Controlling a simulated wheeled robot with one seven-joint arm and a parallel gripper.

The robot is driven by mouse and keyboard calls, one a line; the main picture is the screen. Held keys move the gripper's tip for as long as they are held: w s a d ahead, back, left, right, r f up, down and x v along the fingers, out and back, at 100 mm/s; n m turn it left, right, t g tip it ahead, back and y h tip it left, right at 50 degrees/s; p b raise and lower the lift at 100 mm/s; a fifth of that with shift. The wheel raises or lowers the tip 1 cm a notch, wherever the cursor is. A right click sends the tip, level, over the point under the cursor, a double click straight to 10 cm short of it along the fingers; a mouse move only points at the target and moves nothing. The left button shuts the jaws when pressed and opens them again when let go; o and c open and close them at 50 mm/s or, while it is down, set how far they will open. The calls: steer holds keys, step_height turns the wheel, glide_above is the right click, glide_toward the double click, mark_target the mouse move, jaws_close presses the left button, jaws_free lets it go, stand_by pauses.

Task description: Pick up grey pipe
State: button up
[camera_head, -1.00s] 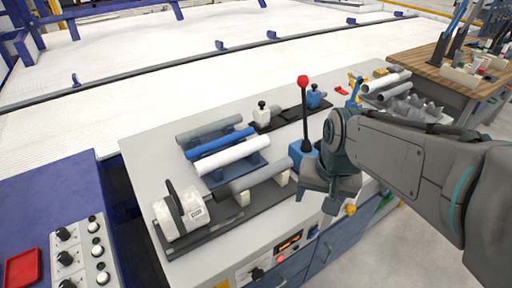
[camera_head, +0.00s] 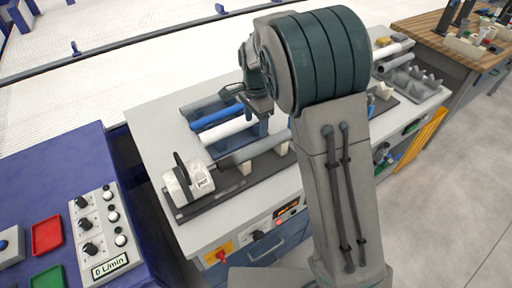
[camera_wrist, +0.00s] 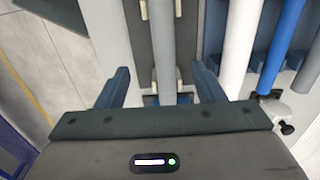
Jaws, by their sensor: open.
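A grey pipe (camera_head: 240,156) lies on small pale supports in line with a white cylindrical machine in the head view. In the wrist view this grey pipe (camera_wrist: 161,45) runs up the picture between my fingers. My gripper (camera_wrist: 161,82) is open, with one dark finger on each side of the pipe and visible gaps. Whether the fingers are down at pipe height is unclear. Another grey pipe (camera_head: 203,104) lies at the back of the blue rack. My arm hides most of the gripper in the head view.
The rack also holds a blue pipe (camera_head: 212,119) and a white pipe (camera_head: 222,130); in the wrist view the white pipe (camera_wrist: 241,45) is close right of my right finger. The white machine (camera_head: 188,183) stands at the grey pipe's left end. A wooden table (camera_head: 425,30) is at right.

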mark_target(254, 146)
step_height(254, 146, down, 7)
steer(key=shift+f+p, duration=0.1)
steer(key=shift+p, duration=0.25)
steer(key=shift+w+a+f+p, duration=0.15)
steer(key=shift+f+p, duration=0.25)
steer(key=shift+f, duration=0.9)
steer(key=shift+w+a+f+p, duration=0.15)
steer(key=shift+f+p, duration=0.2)
steer(key=shift+f, duration=0.9)
steer(key=shift+s, duration=0.1)
steer(key=c, duration=1.1)
